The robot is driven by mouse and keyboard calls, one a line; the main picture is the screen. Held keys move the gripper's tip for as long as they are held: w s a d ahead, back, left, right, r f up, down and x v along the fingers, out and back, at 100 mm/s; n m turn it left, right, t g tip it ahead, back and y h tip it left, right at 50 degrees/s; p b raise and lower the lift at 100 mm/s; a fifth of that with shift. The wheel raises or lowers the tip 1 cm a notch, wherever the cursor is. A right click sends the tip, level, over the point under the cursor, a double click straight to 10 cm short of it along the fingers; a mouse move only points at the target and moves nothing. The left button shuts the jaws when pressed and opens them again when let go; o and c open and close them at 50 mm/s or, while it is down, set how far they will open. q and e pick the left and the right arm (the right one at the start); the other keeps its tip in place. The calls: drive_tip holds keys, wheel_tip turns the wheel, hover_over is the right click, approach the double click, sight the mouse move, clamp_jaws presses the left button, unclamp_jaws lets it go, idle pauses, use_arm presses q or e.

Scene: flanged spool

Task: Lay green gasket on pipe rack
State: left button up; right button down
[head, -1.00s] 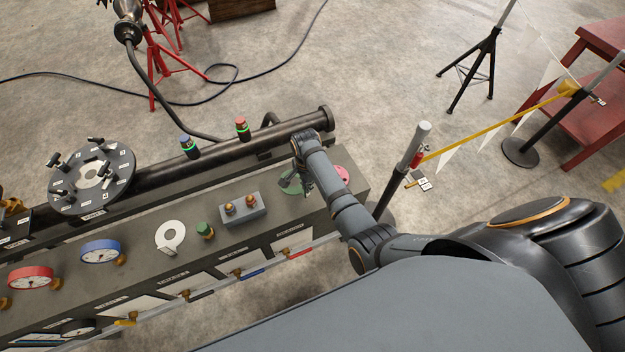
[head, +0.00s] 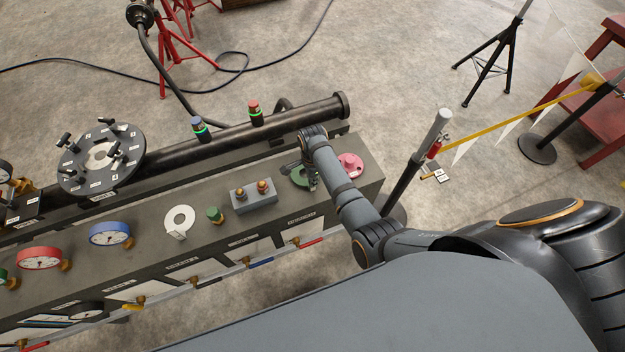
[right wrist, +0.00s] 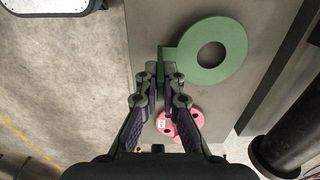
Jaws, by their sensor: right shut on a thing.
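The green gasket (right wrist: 232,50) is a flat ring with a round hole and a short tab. In the right wrist view my right gripper (right wrist: 161,72) is shut on the tab side of it. In the head view the gasket (head: 299,178) shows over the right part of the grey bench (head: 325,198), partly hidden by my right gripper (head: 311,184). I cannot tell how high it is above the bench top. A dark pipe (head: 235,138) runs along the bench's far side; which part is the pipe rack is unclear. My left gripper is not in view.
A pink flanged disc (head: 350,164) lies right of the gasket. Left of it are a grey block (head: 254,202) with brass knobs, a green knob (head: 215,215) and a white ring (head: 180,217).

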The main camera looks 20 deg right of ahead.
idle(0.3)
drive_tip(key=shift+f, duration=0.55)
drive_tip(key=c, duration=1.4)
unclamp_jaws()
drive_tip(key=shift+c, duration=0.2)
wheel_tip(320, 180, up, 12)
drive_tip(key=shift+r, duration=0.1)
